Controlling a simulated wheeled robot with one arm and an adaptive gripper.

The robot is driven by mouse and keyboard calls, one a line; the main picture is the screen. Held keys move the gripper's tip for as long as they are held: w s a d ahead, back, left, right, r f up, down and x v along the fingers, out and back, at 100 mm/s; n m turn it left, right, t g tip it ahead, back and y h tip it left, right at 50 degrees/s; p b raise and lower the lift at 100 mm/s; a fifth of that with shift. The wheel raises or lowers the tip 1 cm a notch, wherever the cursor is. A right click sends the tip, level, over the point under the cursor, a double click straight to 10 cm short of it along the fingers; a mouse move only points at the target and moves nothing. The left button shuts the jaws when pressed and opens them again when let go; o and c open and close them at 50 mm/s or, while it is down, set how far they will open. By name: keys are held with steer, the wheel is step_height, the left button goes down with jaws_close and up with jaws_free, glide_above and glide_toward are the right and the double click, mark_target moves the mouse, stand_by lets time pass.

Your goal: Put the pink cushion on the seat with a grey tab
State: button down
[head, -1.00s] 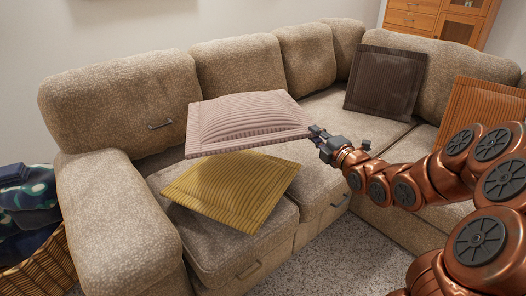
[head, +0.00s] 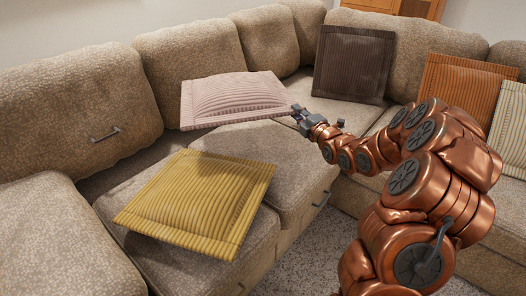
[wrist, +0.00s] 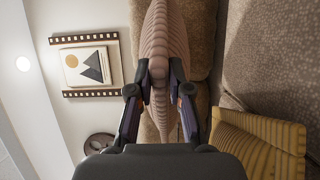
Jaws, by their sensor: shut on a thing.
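The pink ribbed cushion (head: 232,98) is held nearly flat above the middle seat (head: 255,150) and casts a shadow on it. My gripper (head: 300,116) is shut on its right edge. In the wrist view, the cushion (wrist: 165,45) passes between the two fingers of my gripper (wrist: 160,92). A grey tab (head: 322,199) shows on the front of the middle seat. Another grey tab (head: 105,134) is on the left backrest. The left seat's front is mostly cut off at the bottom of the head view.
A yellow cushion (head: 197,203) lies on the left seat and reaches towards the middle one. It also shows in the wrist view (wrist: 255,145). A dark brown cushion (head: 352,65), an orange cushion (head: 462,93) and a pale cushion (head: 511,125) lean on the right backrests.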

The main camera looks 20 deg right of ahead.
steer(key=w+d+f+m+h+b, duration=0.2)
steer(key=d+f+h+b, duration=0.15)
steer(key=d+f, duration=0.75)
steer(key=b, duration=0.4)
glide_above(320, 160)
steer(key=shift+t, duration=0.3)
step_height(320, 160, down, 8)
steer(key=shift+w+f, duration=0.1)
steer(key=shift+w, duration=0.05)
steer(key=shift+y, duration=0.25)
steer(key=c, duration=1.1)
jaws_free()
steer(key=s+p, duration=0.3)
steer(key=s, duration=0.9)
steer(key=shift+a+f+p, duration=0.15)
steer(key=shift+a+p, duration=0.1)
steer(key=shift+p, duration=0.15)
